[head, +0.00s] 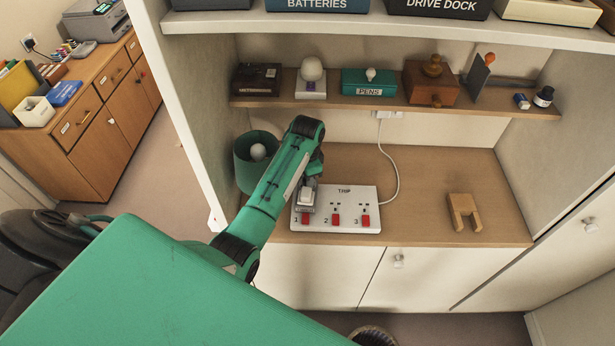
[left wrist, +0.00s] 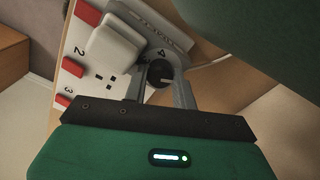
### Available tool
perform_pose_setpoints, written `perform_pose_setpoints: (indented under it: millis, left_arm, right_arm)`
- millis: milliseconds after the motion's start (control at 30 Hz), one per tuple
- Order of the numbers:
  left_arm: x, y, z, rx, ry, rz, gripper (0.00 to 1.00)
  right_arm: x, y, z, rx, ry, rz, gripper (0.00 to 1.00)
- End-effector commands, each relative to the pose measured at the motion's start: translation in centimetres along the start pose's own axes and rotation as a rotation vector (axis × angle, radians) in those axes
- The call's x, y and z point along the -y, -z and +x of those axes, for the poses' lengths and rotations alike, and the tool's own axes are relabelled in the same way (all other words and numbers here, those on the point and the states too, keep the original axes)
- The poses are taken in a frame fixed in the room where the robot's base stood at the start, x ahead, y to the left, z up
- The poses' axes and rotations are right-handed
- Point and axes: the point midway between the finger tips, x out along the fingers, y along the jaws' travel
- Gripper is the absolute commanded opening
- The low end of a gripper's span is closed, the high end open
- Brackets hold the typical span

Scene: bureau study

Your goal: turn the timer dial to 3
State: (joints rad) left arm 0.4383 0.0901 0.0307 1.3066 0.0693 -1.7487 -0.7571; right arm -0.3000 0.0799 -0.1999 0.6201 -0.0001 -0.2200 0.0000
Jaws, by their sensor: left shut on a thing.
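A white socket strip (head: 341,222) labelled TRIP lies on the wooden counter, with numbered sockets and red switches. A white plug-in block (head: 306,197) sits at the socket marked 1 and also shows in the wrist view (left wrist: 105,47). In the wrist view a dark round dial (left wrist: 160,73) has a 4 printed beside it; its pointer setting is unclear. My left gripper (head: 308,186) reaches down over the strip's left end. Its grey fingers (left wrist: 161,80) are shut on the dial, one at each side. The head view hides the dial behind the gripper. My right gripper is not in view.
A green bin (head: 249,176) stands left of my left arm. A white cable (head: 392,166) runs from the strip to the wall. A wooden notched block (head: 463,211) stands to the right. A shelf (head: 400,106) with several objects overhangs the counter. Counter between strip and block is clear.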

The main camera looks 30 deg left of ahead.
Motion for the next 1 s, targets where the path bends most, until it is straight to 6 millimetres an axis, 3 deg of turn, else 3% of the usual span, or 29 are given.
perform_pose_setpoints:
  millis: [633, 667, 733, 1000]
  left_arm:
    - [0.02, 0.03, -0.05, -0.001, 0.001, 0.047, 0.04]
    - [0.03, 0.03, -0.05, -0.001, 0.001, 0.047, 0.33]
    - [0.02, 0.03, -0.05, -0.001, 0.001, 0.047, 0.47]
    - [-0.06, 0.01, 0.04, 0.0, -0.001, 0.043, 0.5]
  right_arm:
    - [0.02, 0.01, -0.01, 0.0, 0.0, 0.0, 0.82]
    - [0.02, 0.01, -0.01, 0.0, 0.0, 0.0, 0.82]
    - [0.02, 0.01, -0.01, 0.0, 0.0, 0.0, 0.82]
    - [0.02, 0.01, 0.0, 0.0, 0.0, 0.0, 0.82]
